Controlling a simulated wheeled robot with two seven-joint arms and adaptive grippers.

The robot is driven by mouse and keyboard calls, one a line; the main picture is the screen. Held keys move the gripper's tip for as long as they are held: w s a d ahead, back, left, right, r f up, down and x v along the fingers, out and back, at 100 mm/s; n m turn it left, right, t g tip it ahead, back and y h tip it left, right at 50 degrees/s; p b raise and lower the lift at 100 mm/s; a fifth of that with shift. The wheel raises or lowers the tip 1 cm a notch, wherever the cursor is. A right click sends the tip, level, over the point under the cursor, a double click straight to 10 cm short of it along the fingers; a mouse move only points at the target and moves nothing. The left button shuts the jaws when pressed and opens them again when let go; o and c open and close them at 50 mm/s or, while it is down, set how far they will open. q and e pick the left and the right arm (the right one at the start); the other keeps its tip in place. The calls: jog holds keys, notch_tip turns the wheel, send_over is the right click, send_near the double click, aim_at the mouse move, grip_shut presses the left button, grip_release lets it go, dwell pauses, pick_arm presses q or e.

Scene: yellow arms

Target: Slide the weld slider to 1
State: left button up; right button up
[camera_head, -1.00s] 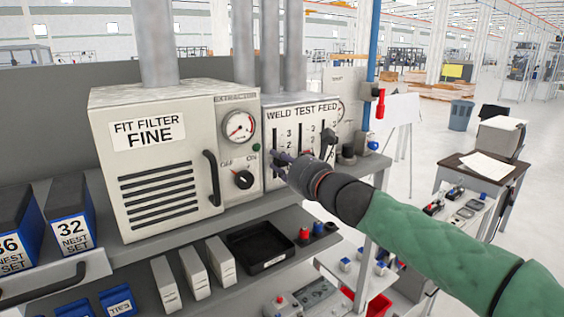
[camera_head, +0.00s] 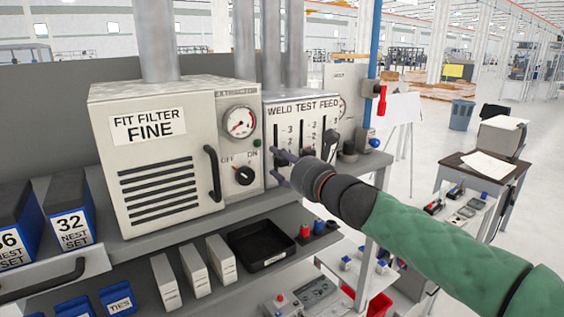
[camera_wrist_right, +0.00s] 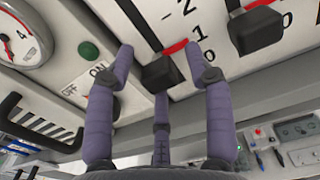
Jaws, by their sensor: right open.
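The weld slider's black knob (camera_wrist_right: 160,72) sits low in its slot, and its red pointer lies close to the 1 mark. My open right gripper (camera_wrist_right: 160,55) has two purple fingers spread either side of the knob and a third below it; contact cannot be told. In the head view, my right gripper (camera_head: 279,168) is in front of the WELD column on the white slider panel (camera_head: 293,110) and partly hides the knob. My left gripper is not in view.
The TEST slider knob (camera_wrist_right: 256,29) is close to the right of the weld slider. The filter box (camera_head: 155,160) with a handle and OFF/ON dial (camera_head: 243,175) stands left. A shelf with a black tray (camera_head: 262,244) lies below.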

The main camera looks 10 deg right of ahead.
jog(key=v, duration=1.1)
jog(key=shift+s, duration=0.2)
jog(key=w+a+f+n+g+h+b, duration=0.1)
jog(key=w+f+n+g+b, duration=0.15)
jog(key=f, duration=1.05)
jog(key=w+a+f+n+g+h+b, duration=0.1)
jog(key=w+f+n+g+b, duration=0.2)
jog(key=f, duration=1)
notch_tip(320, 180, down, 33)
jog(key=s+n+g+h+b, duration=0.1)
jog(key=n+g+h+b, duration=0.1)
jog(key=n+g+b, duration=0.4)
jog(key=s+a+f+n+g+b, duration=0.15)
jog(key=s+f+n+b, duration=0.35)
jog(key=f, duration=0.7)
jog(key=s+a+f+n+b, duration=0.2)
jog(key=s+f+n+b, duration=0.25)
jog(key=f, duration=0.75)
jog(key=s+a+f+n+g+y+b, duration=0.1)
jog(key=s+a+f+n+b, duration=0.1)
jog(key=s+f, duration=0.6)
jog(key=s+a+f+n+g+b, duration=0.2)
jog(key=s+a+f+n+b, duration=0.1)
jog(key=s+f+n, duration=0.3)
notch_tip(320, 180, down, 4)
jog(key=shift+s+a+f+n+g+y+b, duration=0.2)
jog(key=shift+s+n+g+y+b, duration=0.15)
jog(key=shift+s+b, duration=0.7)
jog(key=shift+s, duration=0.15)
